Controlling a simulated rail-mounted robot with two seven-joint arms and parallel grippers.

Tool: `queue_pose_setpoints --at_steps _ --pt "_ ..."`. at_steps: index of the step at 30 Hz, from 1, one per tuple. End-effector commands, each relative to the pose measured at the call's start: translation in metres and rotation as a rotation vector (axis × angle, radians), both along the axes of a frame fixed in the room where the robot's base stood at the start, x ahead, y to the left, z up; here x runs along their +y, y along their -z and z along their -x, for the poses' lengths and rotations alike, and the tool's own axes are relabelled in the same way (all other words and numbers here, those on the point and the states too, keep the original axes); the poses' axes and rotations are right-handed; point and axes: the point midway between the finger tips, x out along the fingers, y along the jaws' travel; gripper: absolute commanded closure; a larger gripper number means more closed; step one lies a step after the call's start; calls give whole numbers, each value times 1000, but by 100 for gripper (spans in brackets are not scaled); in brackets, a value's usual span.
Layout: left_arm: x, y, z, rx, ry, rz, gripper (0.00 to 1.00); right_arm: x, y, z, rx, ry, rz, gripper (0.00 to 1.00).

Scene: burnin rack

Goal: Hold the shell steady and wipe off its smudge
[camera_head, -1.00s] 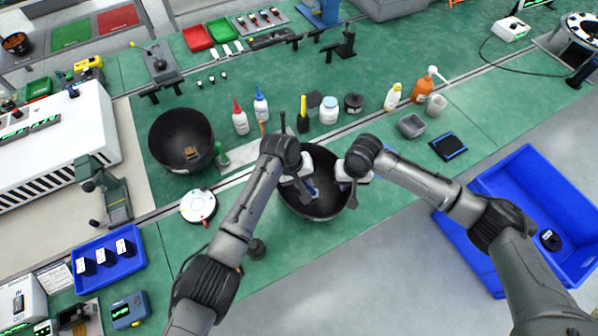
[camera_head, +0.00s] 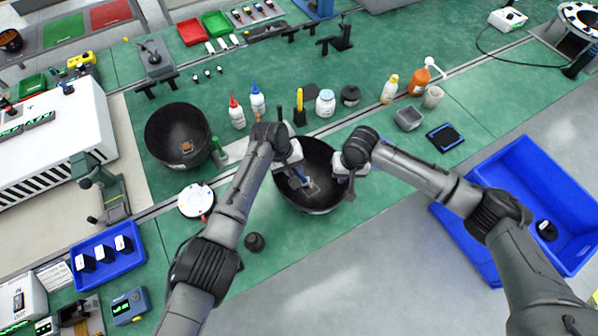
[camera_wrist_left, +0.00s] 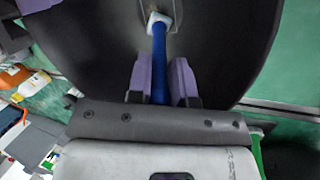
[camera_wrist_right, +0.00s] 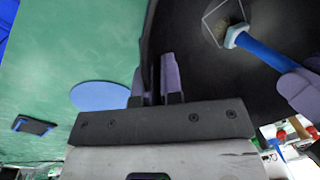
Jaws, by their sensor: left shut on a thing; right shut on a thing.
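The black bowl-shaped shell (camera_head: 322,203) lies open side up on the green bench between my arms. My right gripper (camera_head: 347,178) is shut on its right rim; the right wrist view shows the shell wall (camera_wrist_right: 190,60) between the fingers. My left gripper (camera_head: 297,172) is shut on a blue-handled tool (camera_wrist_left: 159,65) with a white head, inside the shell. The tool's head is at a pale-outlined patch (camera_wrist_right: 222,22) on the inner wall. Some brownish smudge shows there in the right wrist view; the head partly hides it. I cannot tell how firmly it touches.
A second black shell (camera_head: 165,130) with a brown patch stands to the left. Bottles, including a red-capped one (camera_head: 237,113), stand behind. A blue bin (camera_head: 540,190) is at the right. A round white device (camera_head: 195,201) and a dark knob (camera_head: 254,243) lie left of the shell.

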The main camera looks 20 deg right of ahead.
Motion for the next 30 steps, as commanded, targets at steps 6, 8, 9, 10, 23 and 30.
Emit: queue_pose_setpoints --at_steps 6,8,9,10,23,30 --pt "3 0 -14 1 -1 -1 100 1 2 1 3 -2 0 100" --pt "3 0 -19 1 -3 0 100 1 2 1 3 -2 0 100" --pt "4 2 -18 3 3 -3 100 1 2 1 3 -2 0 100" --pt "-2 1 -13 9 29 -2 100 1 2 1 3 -2 0 100" --pt "2 -1 -7 0 1 1 100 1 2 1 3 -1 0 100" --pt "-3 -1 10 -1 2 1 100 1 2 1 3 -1 0 100"
